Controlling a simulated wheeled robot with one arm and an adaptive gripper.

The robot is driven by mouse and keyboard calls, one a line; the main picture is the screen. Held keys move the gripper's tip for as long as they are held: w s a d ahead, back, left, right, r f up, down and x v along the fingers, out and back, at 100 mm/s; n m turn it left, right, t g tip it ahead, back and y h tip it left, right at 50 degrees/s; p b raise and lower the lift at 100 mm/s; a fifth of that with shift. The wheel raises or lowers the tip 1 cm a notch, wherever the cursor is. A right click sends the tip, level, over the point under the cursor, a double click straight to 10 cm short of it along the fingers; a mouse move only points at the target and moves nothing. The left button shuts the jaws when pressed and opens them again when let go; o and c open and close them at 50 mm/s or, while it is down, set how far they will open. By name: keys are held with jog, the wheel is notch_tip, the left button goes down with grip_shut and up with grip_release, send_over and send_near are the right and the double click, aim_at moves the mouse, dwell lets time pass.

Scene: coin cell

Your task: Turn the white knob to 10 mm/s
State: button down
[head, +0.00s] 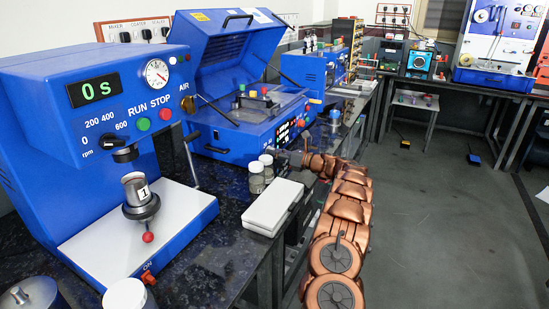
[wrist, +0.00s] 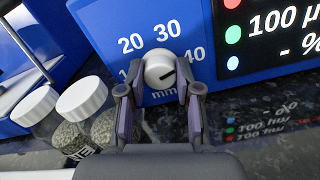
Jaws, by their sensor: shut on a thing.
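The white knob (wrist: 160,68) is on a blue panel (wrist: 105,30) in the wrist view. Labels 20, 30 and 40 show around it; the label at left and the mm/s text below are partly hidden by my fingers. A short dark mark on the knob lies toward its right side, on the 40 side. My gripper (wrist: 160,85) has one finger on each side of the knob and is shut on it. In the head view, my gripper (head: 287,157) is at the front of the blue open-lidded machine (head: 225,135); the knob is hidden there.
Two jars with white lids (wrist: 82,97) stand close to the left of my gripper. A black display (wrist: 270,40) is right of the knob. A white box (head: 272,207) lies near the bench edge, and a blue machine (head: 40,150) stands at left.

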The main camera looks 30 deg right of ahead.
jog(key=n+b, duration=0.1)
jog(key=n, duration=0.1)
jog(key=n+b, duration=0.1)
jog(key=b, duration=0.1)
jog(key=n+b, duration=0.1)
jog(key=n, duration=0.1)
jog(key=shift+f+n+b, duration=0.3)
jog(key=shift+f, duration=0.05)
jog(key=n+b, duration=0.5)
jog(key=n, duration=0.1)
jog(key=shift+s, duration=0.1)
jog(key=n+b, duration=0.4)
jog(key=n, duration=0.1)
jog(key=shift+f+n, duration=0.1)
jog(key=shift+n, duration=0.3)
jog(key=n+b, duration=0.3)
jog(key=shift+n, duration=0.4)
jog(key=shift+a+n+b, duration=0.1)
jog(key=shift+n+b, duration=0.45)
jog(key=shift+n, duration=0.35)
jog(key=shift+r, duration=0.2)
jog(key=c, duration=0.8)
grip_release()
jog(key=shift+r, duration=0.15)
